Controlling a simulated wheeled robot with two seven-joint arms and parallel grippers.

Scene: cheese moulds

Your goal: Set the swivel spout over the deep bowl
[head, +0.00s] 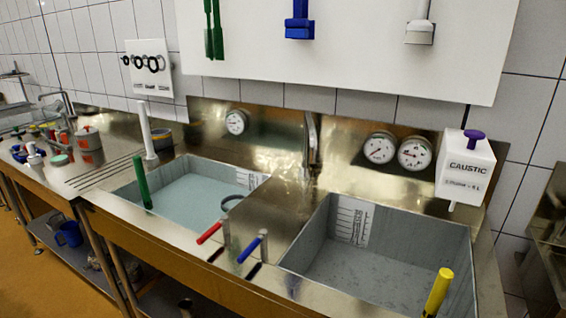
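The metal swivel spout (312,147) rises at the back of the steel counter, between the two bowls. It shows nearly end-on and looks roughly over the strip between them; its exact direction is hard to tell. The right bowl (455,245) shows tall grey walls with a level scale and looks the deeper, though I cannot be sure. The left bowl (172,172) holds pale bluish water and has a scale too. A red-handled lever (209,233) and a blue-handled lever (252,248) stand in front of the spout. Neither gripper is in view.
A green rod (141,183) stands in the left bowl and a yellow one (437,293) at the right bowl's front. A white caustic dispenser (466,168) hangs at back right. Gauges (397,150) line the splashback. Cups and pots crowd the far left counter.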

